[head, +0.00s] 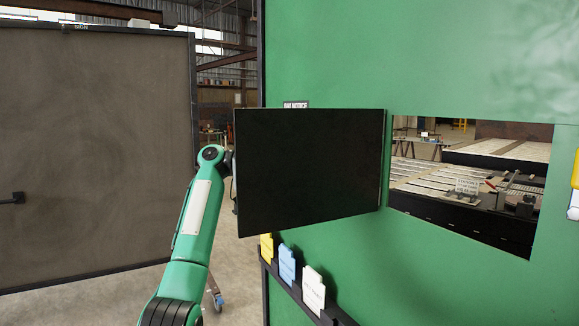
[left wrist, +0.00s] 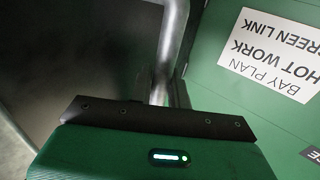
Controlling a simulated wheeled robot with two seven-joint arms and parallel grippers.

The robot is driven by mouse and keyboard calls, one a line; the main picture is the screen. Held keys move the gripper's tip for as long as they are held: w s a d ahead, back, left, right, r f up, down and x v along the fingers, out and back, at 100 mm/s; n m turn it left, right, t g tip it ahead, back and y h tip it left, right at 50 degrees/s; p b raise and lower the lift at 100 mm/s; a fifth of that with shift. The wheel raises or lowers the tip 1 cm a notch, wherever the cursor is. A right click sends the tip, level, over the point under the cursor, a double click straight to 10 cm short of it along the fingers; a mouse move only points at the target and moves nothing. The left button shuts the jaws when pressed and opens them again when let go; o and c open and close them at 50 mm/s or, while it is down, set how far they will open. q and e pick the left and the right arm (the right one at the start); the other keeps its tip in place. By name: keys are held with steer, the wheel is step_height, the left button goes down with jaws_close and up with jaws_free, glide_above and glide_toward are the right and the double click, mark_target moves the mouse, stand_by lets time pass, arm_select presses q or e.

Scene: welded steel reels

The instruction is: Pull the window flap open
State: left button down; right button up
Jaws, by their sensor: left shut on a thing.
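The window flap (head: 310,170) is a flat dark panel in the middle of the head view. It stands swung out from the green wall, with its right edge beside the window opening (head: 465,185). My left gripper (head: 230,163) is at the flap's left edge, its fingers largely hidden behind the panel. In the left wrist view, the gripper (left wrist: 172,92) is shut on a grey tubular handle (left wrist: 170,48). The handle's joint to the flap is unclear. My right gripper is not in view.
A green wall (head: 420,60) fills the right side. Below the flap, a dark ledge (head: 290,290) holds yellow, blue and white cards. A large brown panel (head: 95,150) stands at left. A sign (left wrist: 275,50) shows upside down on green in the left wrist view.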

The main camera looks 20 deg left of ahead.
arm_select(q)
steer(key=shift+w+a+f, duration=0.1)
steer(key=shift+w+a, duration=0.1)
steer(key=shift+w, duration=0.15)
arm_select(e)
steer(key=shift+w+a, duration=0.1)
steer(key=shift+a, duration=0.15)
arm_select(q)
steer(key=c, duration=1.4)
jaws_free()
steer(key=shift+w+d, duration=0.1)
